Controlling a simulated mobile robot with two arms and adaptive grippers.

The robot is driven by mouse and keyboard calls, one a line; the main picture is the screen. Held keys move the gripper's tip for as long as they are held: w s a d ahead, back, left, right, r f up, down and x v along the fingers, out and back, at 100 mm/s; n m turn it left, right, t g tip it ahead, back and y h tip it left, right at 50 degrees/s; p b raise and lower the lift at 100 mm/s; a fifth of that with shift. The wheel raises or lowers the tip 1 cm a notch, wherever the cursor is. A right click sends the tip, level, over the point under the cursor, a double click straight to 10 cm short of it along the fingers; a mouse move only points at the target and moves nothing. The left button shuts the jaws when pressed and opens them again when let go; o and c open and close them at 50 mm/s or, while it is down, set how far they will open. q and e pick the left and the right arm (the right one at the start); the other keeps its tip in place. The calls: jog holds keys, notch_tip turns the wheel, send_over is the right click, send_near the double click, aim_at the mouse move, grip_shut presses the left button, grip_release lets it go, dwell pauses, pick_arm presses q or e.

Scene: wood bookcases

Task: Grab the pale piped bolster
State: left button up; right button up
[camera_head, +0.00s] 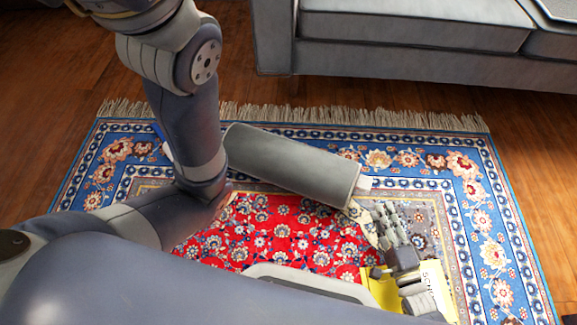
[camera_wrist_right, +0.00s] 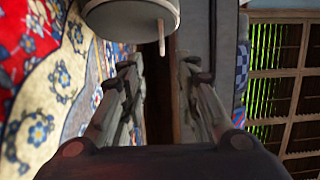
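The pale piped bolster (camera_head: 285,160) is a grey cylinder with piped ends, lying on its side on the rug, slanting down to the right. Part of its left end is hidden behind my arm. A small white tag (camera_head: 366,183) sticks out at its right end. My right gripper (camera_head: 391,222) is just in front of and right of that end. In the right wrist view, my right gripper's fingers (camera_wrist_right: 158,74) are apart with nothing between them. The bolster's round end (camera_wrist_right: 125,17) shows there beyond the fingertips, at upper left, with its tag hanging down. My left gripper is not in view.
The patterned rug (camera_head: 490,235) covers a wood floor (camera_head: 535,135). A grey sofa (camera_head: 400,60) stands behind the rug. A bookcase (camera_wrist_right: 285,95) shows at the right in the right wrist view. Bare rug lies right of the bolster.

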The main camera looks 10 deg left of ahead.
aim_at(371, 182)
jog(key=b+x, duration=0.6)
jog(key=x, duration=0.4)
jog(key=shift+w+a+r, duration=0.1)
jog(key=shift+w+r, duration=0.05)
grip_shut()
jog(key=shift+r, duration=0.2)
